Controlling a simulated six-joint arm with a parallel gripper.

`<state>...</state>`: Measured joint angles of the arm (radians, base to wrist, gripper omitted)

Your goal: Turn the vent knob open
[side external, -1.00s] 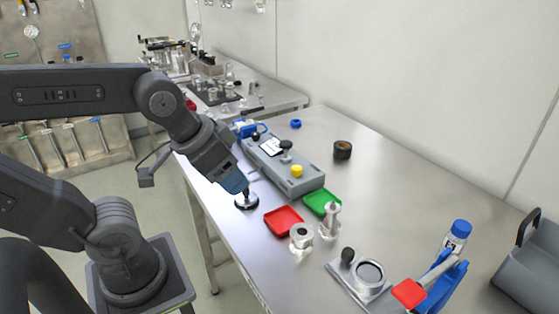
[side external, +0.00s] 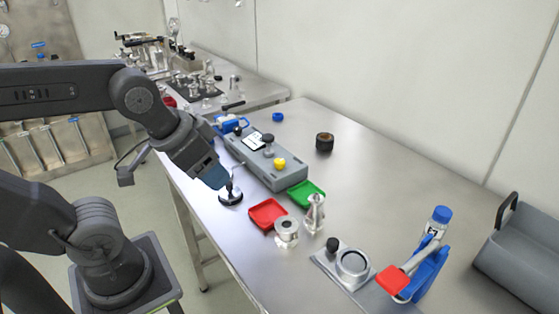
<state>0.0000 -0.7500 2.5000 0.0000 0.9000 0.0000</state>
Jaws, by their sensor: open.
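A grey box (side external: 268,170) stands on the steel table and carries a yellow knob (side external: 280,163), black knobs (side external: 268,140) and a small white panel (side external: 254,142). No label shows which knob is the vent knob, and I cannot tell how any of them is turned. My gripper (side external: 226,187) points down at the near table edge, left of the grey box. It is just above or at a round black disc (side external: 231,198) with a short upright stem. The fingers are small and partly hidden, so contact with the stem cannot be told. The gripper is open.
The table behind is mostly clear.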

